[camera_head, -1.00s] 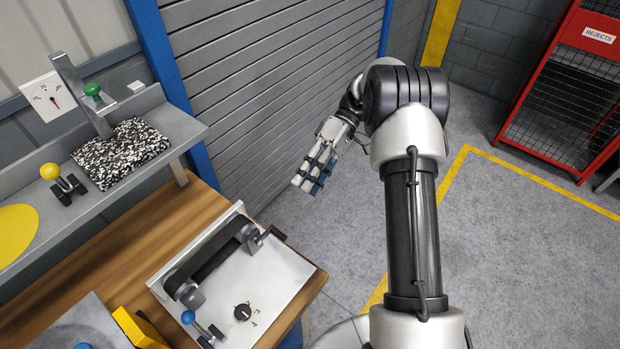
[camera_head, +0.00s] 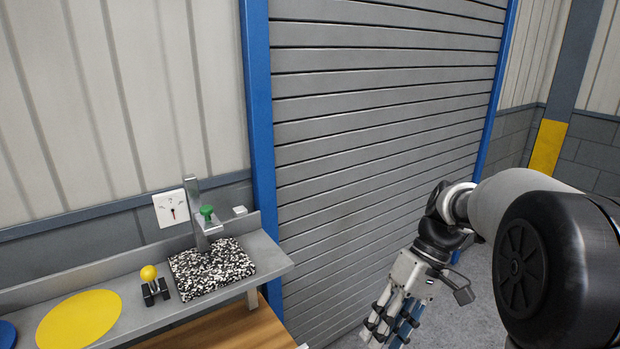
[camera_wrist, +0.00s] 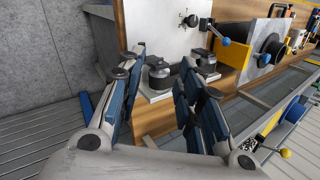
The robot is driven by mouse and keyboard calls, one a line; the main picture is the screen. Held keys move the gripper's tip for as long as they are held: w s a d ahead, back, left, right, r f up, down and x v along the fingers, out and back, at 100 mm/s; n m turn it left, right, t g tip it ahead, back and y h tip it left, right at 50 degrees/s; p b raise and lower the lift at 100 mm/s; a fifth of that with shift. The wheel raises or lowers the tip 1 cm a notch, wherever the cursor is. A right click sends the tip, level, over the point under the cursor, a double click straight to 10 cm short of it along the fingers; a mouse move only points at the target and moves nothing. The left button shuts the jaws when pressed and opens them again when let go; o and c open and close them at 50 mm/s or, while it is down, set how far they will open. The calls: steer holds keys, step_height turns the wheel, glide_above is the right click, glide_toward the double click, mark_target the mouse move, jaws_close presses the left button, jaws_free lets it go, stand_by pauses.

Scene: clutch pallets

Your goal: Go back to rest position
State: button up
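My gripper (camera_head: 393,322) hangs at the end of my arm in the lower right of the head view, in front of the grey roller shutter and with its fingers pointing down. In the wrist view my gripper (camera_wrist: 161,65) has its two blue-padded fingers spread apart, with nothing between them. Behind the gap is the wooden bench (camera_wrist: 150,118) with a white plate (camera_wrist: 160,25) and dark clamps, apart from the fingers. In the head view only a corner of the bench (camera_head: 235,333) shows.
A grey shelf (camera_head: 265,258) holds a speckled pad (camera_head: 208,270), a yellow-knobbed lever (camera_head: 150,276) and a yellow disc (camera_head: 78,318). A green-knobbed stand (camera_head: 207,225) rises behind the pad. The roller shutter (camera_head: 380,110) is shut. Grey floor (camera_head: 478,275) shows at right.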

steer(key=s+r+m+t+h, duration=0.2)
steer(key=s+t, duration=0.2)
steer(key=s, duration=0.4)
steer(key=s+r+m+t+h, duration=0.2)
steer(key=s+t+h, duration=0.1)
steer(key=s, duration=0.6)
steer(key=shift+s+d+t, duration=0.2)
steer(key=shift+d+t, duration=0.05)
steer(key=shift+t, duration=0.35)
